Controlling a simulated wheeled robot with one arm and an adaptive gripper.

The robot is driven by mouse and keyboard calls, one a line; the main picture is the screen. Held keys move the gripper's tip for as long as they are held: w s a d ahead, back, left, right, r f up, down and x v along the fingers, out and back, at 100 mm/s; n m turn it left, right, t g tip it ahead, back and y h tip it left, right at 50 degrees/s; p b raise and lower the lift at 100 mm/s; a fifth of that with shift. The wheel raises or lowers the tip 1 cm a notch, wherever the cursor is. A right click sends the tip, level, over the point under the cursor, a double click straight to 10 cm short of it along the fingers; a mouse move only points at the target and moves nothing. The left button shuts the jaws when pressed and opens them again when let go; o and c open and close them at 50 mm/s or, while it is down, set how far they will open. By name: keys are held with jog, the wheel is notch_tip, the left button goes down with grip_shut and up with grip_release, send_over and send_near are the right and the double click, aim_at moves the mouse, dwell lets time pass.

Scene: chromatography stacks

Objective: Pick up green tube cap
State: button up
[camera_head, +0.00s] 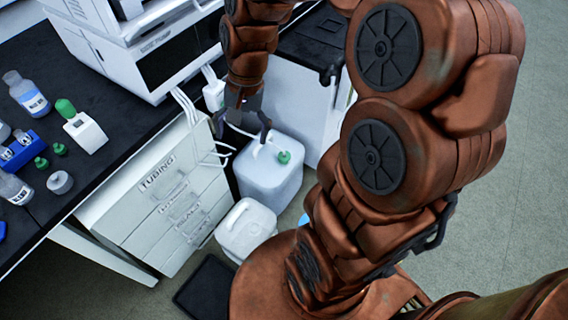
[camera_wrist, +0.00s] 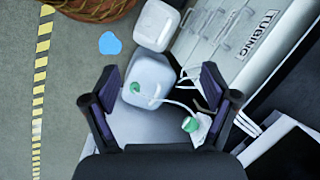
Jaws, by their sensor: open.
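My gripper (camera_head: 243,125) is open and empty, pointing down above the large white jug (camera_head: 268,180) beside the drawer cabinet. A green cap (camera_head: 284,157) sits on that jug's top. In the wrist view this cap (camera_wrist: 135,87) shows between the open fingers (camera_wrist: 160,84), nearer the left one, apart from both. Another green cap (camera_wrist: 190,124) tops a small white container near the right finger in the wrist view. Two small green caps (camera_head: 60,149) (camera_head: 41,162) rest on the black bench. I cannot tell which is the tube cap.
A second white jug (camera_head: 246,229) stands on the floor in front. The drawer cabinet (camera_head: 165,200) marked TUBING is at the left, with white tubes hanging over it. The black bench (camera_head: 120,115) carries bottles and white instruments. A blue patch (camera_wrist: 110,43) lies on open floor.

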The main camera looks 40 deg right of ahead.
jog(key=w+d+f+m+b, duration=0.5)
jog(key=w+f+b, duration=0.15)
jog(key=f, duration=0.35)
jog(key=m+t+b, duration=0.3)
jog(key=m+b, duration=0.9)
jog(key=b, duration=0.1)
send_over(285, 154)
jog(key=s+d, duration=0.1)
jog(key=d, duration=0.2)
notch_tip(285, 154, down, 30)
jog(key=shift+y, duration=0.4)
jog(key=shift+s+a+b+x, duration=0.1)
jog(key=shift+b+x, duration=0.6)
jog(key=shift+x, duration=1.05)
jog(key=shift+s+a+b+x, duration=0.15)
jog(key=shift+b+x, duration=0.55)
jog(key=shift+x, duration=1.05)
jog(key=shift+r, duration=0.1)
jog(key=c, duration=1.3)
jog(key=shift+w+r, duration=0.1)
jog(key=shift+r, duration=0.05)
